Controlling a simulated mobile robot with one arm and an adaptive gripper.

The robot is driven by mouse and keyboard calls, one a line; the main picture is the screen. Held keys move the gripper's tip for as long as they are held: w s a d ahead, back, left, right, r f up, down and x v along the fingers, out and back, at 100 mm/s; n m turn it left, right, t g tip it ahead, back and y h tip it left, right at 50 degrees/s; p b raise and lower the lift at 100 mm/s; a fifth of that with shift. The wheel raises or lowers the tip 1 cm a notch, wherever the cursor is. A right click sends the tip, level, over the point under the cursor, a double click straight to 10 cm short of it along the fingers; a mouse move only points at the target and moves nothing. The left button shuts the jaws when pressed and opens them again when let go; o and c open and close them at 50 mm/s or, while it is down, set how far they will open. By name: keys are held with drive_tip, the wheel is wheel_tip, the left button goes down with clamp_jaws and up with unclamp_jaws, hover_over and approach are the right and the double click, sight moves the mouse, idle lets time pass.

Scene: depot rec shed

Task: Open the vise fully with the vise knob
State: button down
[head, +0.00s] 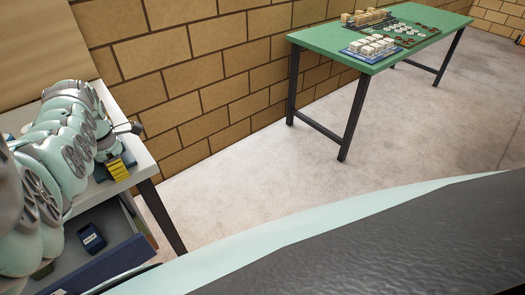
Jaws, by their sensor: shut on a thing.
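A small vise (124,160), dark blue with a yellow striped part, stands at the right end of the workbench (140,168). My pale green arm reaches over the bench from the left and covers part of the vise. My gripper (108,148) is at the vise, close against it, and is shut on the vise knob. The fingertips and most of the knob are hidden behind my own arm. How far the vise jaws stand apart cannot be told from this view.
An open drawer (121,265) juts out below the bench, with a dark blue box (91,237) in it. A green table (330,40) with board games stands along the brick wall (200,65). The floor (255,172) between is clear.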

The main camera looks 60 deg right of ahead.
drive_tip(key=shift+a+f+h, duration=0.1)
drive_tip(key=shift+h, duration=0.2)
drive_tip(key=g+h+b, duration=0.1)
drive_tip(key=h+b, duration=0.1)
drive_tip(key=h, duration=0.1)
drive_tip(key=shift+w+a+h, duration=0.1)
drive_tip(key=shift+a+h, duration=0.05)
drive_tip(key=shift+h, duration=0.15)
drive_tip(key=g+h+b, duration=0.1)
drive_tip(key=h+b, duration=0.5)
drive_tip(key=b, duration=0.2)
drive_tip(key=g+h+b, duration=0.1)
drive_tip(key=h+b, duration=0.1)
drive_tip(key=b, duration=0.2)
drive_tip(key=shift+a+f+g, duration=0.1)
drive_tip(key=shift+f+g, duration=0.1)
drive_tip(key=shift+g, duration=0.1)
drive_tip(key=h+b, duration=0.2)
drive_tip(key=b, duration=0.1)
drive_tip(key=shift+r, duration=0.1)
drive_tip(key=h+b, duration=0.1)
drive_tip(key=b, duration=0.1)
drive_tip(key=g+h+b, duration=0.1)
drive_tip(key=b, duration=0.1)
drive_tip(key=shift+r, duration=0.5)
drive_tip(key=c, duration=0.6)
unclamp_jaws()
drive_tip(key=shift+c, duration=0.2)
